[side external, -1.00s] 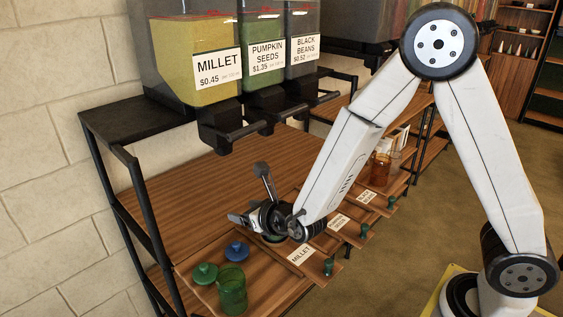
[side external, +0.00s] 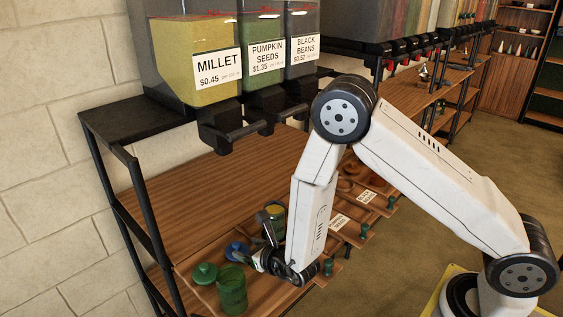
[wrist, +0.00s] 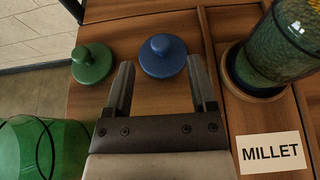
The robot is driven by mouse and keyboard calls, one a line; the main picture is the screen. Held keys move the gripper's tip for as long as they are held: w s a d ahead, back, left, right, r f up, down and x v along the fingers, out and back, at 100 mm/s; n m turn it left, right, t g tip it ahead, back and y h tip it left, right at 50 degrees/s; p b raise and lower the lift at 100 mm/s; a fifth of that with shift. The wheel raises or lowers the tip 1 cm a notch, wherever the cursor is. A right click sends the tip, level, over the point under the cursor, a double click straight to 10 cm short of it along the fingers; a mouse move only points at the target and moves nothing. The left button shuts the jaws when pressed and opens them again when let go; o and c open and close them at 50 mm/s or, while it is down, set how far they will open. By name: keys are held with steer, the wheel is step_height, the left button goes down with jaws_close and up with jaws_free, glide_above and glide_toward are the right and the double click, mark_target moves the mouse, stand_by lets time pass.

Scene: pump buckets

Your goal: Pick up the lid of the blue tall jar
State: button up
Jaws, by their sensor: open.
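The blue lid (side external: 236,250) lies flat on the wooden shelf, its round knob up. In the wrist view the blue lid (wrist: 163,57) is ahead of my gripper (wrist: 162,68), roughly centred between the two fingertips. My gripper (side external: 257,258) is open and empty, low over the shelf just right of the lid in the side view. I cannot tell whether the fingers touch the lid. A tall jar with a bluish base and yellow-green contents (wrist: 278,45) stands to the right; in the side view this jar (side external: 275,216) is partly hidden by my wrist.
A green lid (wrist: 92,63) lies left of the blue lid, and an empty green jar (side external: 232,288) stands near the shelf's front. A MILLET label (wrist: 270,152) lies at right. Dispensers (side external: 215,65) hang above the shelf.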

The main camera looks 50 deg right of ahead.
mark_target(239, 245)
steer(key=shift+x, duration=1.2)
steer(key=shift+x, duration=2.6)
steer(key=shift+f, duration=0.15)
steer(key=shift+c, duration=0.2)
jaws_close()
